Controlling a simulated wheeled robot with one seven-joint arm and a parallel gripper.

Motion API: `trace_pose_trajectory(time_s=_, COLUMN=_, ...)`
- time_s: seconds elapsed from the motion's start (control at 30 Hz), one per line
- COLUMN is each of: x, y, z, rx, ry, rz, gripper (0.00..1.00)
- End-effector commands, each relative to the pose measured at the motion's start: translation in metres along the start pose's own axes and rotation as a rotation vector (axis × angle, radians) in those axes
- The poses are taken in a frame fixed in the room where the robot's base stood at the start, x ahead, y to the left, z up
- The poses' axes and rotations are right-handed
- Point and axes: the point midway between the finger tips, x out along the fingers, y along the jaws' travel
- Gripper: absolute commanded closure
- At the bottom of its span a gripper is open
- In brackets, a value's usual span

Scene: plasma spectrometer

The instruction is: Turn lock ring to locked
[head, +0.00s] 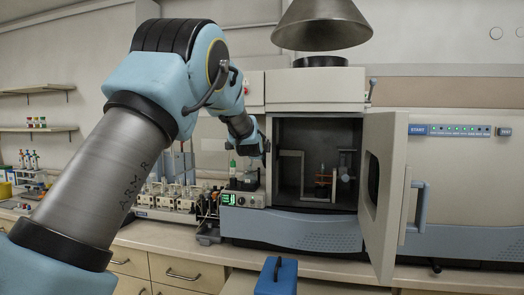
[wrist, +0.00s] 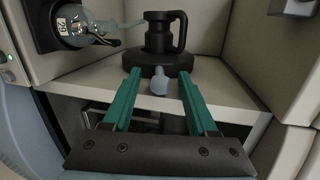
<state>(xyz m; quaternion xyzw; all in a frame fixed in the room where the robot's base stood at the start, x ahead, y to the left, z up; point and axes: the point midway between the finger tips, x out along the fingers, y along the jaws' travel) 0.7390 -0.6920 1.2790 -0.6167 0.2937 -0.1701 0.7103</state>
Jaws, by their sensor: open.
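My gripper (wrist: 160,73) is open in the wrist view, its two teal fingers apart and empty. Between and beyond the fingertips is a round black base (wrist: 158,62), possibly the lock ring, with a small grey knob (wrist: 159,82) on its front. A black upright fitting with a loop handle (wrist: 160,32) stands on this base. I cannot tell whether the fingers touch the base, nor whether the ring is locked. In the head view my arm ends at the left side of the open spectrometer chamber (head: 290,130), where the fingers and ring cannot be made out.
A glass bulb (wrist: 75,25) in a dark mount is at the wrist view's upper left, with cream walls around the fitting. In the head view the chamber door (head: 385,200) stands open to the right.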

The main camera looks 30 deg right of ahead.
Motion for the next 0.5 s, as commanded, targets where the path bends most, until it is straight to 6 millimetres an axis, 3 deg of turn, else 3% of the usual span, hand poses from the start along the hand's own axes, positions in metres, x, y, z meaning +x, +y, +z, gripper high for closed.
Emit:
trace_pose_trajectory(time_s=0.17, x=-0.017, y=0.002, z=-0.001, rx=0.001, ry=0.001, rz=-0.002, gripper=0.42)
trace_pose_trajectory(time_s=0.5, x=-0.079, y=0.002, z=-0.002, rx=-0.002, ry=0.002, rz=-0.003, gripper=0.42)
